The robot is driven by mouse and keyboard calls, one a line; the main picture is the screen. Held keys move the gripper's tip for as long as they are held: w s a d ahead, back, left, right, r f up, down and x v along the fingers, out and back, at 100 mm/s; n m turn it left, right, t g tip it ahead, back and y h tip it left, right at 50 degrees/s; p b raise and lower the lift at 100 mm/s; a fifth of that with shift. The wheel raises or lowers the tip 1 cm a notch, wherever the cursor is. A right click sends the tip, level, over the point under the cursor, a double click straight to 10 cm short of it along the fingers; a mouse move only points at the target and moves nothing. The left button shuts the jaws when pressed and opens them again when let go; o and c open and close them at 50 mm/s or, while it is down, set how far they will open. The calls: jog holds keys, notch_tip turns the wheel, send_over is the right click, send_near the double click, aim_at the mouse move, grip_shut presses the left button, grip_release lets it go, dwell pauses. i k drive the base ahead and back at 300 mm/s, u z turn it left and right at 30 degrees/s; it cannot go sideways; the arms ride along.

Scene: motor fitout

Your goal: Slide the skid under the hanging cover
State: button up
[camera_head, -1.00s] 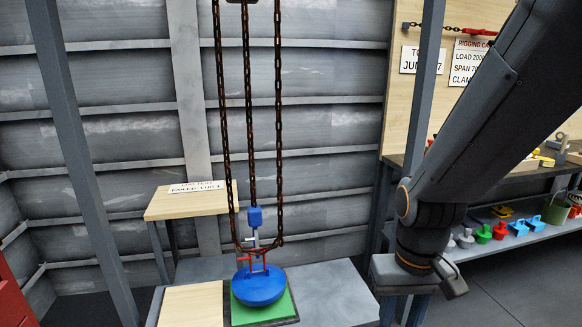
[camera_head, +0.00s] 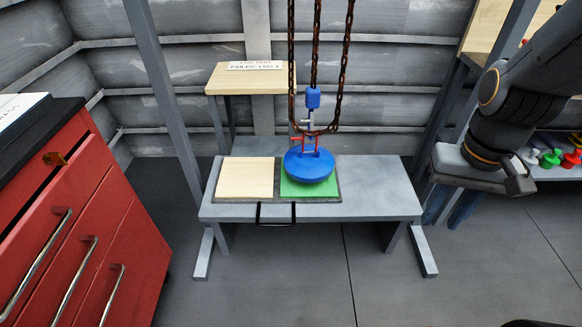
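The blue domed cover (camera_head: 309,168) hangs from rusty chains (camera_head: 316,50) by a blue block and a small red bracket. In the picture it is over the green pad (camera_head: 325,191) of the skid; I cannot tell whether it touches. The skid (camera_head: 234,199) is a flat dark-edged tray on the grey bench, with a pale wooden pad (camera_head: 246,177) on its left half. Its black handle (camera_head: 276,214) sticks out over the bench's front edge. My gripper (camera_head: 519,186) is at the right, apart from the skid and cover. Its fingers do not show clearly.
The grey bench (camera_head: 383,189) has bare top right of the skid. A small wooden table (camera_head: 238,84) with a sign stands behind. A red drawer cabinet (camera_head: 90,235) is at the left. A shelf with coloured parts (camera_head: 551,159) is at the right. Floor in front is clear.

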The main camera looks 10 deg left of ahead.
aim_at(258, 181)
jog(key=u, duration=0.35)
jog(key=k, duration=0.45)
jog(key=u, duration=1)
jog(key=k, duration=0.9)
jog(key=i, duration=0.8)
jog(key=z, duration=0.3)
